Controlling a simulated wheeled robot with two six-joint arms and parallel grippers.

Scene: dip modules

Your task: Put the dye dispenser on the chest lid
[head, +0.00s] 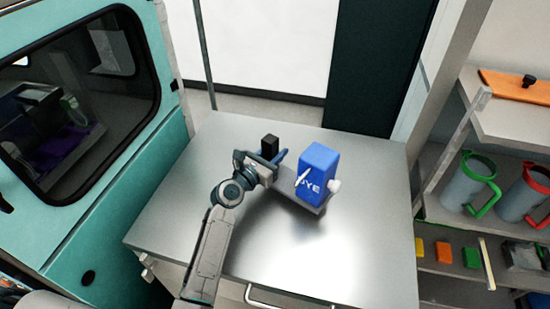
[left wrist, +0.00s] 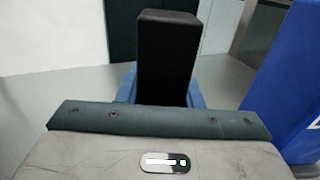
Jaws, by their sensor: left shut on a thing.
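The dye dispenser (head: 318,172) is a blue box marked "DYE", with a white knob on its right side and a grey plate under it. The plate reaches left toward a black upright post (head: 269,145), which looks like its handle. My left gripper (head: 271,157) is shut on this post. In the left wrist view the post (left wrist: 167,55) stands between the blue fingers, and the blue box (left wrist: 290,90) is at the right. The chest lid (head: 220,150) is a wide brushed metal top beneath the dispenser. I cannot tell whether the plate touches it. My right gripper is out of view.
A teal cabinet with a dark window (head: 80,110) stands at the left. Shelves at the right hold a green-handled jug (head: 468,186), a red-handled jug (head: 520,195) and several small coloured blocks. An orange board (head: 515,87) lies above. The lid's front is clear.

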